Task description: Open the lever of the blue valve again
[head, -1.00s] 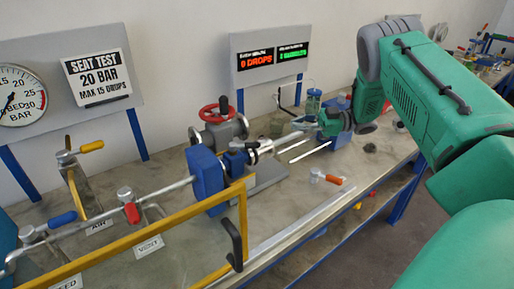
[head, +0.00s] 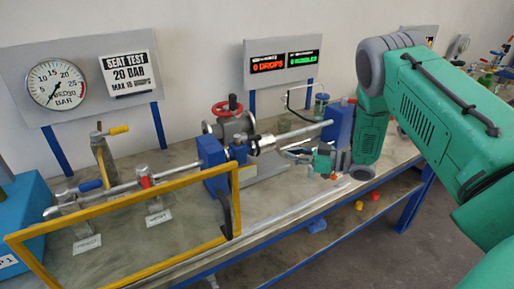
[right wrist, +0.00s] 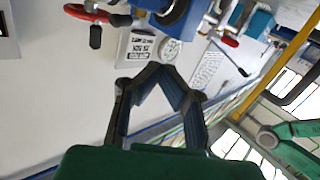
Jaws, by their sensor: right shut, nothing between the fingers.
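The blue-handled valve lever (head: 90,186) sits at the left of the bench in the head view. Its handle points right and looks roughly in line with the silver pipe (head: 122,188). My right gripper (head: 292,155) is over the bench's right half, well to the right of the blue lever, pointing left. In the right wrist view its fingers (right wrist: 155,72) meet at the tips with nothing between them. The blue lever cannot be made out surely in that view. My left gripper is not in view.
A yellow frame (head: 110,213) with a black handle stands in front of the pipe and levers. Beside the blue lever are a yellow-handled lever (head: 118,130) and a red one (head: 146,181). A flanged vessel with a red handwheel (head: 227,106) stands near my right gripper.

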